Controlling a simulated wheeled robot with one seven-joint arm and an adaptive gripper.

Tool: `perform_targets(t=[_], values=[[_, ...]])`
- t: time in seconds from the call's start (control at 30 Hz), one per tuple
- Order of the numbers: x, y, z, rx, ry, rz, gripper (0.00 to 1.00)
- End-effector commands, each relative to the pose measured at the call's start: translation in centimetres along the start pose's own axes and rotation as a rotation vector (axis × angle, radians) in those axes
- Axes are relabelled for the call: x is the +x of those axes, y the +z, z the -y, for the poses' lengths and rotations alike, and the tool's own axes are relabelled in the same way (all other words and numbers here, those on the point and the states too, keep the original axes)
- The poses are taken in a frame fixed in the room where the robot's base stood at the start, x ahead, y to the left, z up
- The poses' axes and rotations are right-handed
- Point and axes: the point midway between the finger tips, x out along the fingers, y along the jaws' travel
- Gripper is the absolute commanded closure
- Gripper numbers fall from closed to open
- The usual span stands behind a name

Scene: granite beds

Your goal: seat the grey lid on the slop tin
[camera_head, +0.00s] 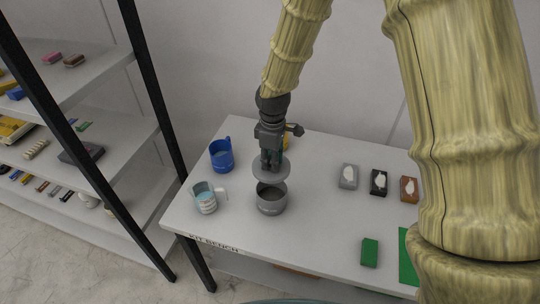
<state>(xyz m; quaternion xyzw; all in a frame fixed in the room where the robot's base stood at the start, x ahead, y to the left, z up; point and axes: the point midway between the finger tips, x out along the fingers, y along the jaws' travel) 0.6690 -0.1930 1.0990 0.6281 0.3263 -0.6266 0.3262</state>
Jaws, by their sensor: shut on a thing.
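The slop tin (271,203) is a grey round can standing upright on the white bench, its dark opening partly showing. The grey lid (270,172) is a round disc above the tin's far rim, and a strip of the dark opening shows below it. My gripper (270,163) points down and is shut on the lid from above. The lid appears apart from the rim and roughly level; the exact gap cannot be told.
A blue mug (221,155) and a grey-white mug (205,201) stand left of the tin. Several small blocks with white patches (379,182) and a green block (370,253) lie to the right. A yellow thing is partly hidden behind my gripper. A shelf rack (90,130) stands at left.

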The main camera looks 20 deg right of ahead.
Motion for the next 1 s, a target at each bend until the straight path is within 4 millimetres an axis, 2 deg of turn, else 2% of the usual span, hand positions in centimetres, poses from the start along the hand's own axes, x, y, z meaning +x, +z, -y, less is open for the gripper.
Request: perform_targets(t=[0.27,1.0], values=[[0.7,-0.6,-1.0,-0.006,-0.010,0.008,0.93],[7.1,-0.5,-1.1,-0.001,-0.011,0.008,0.93]])
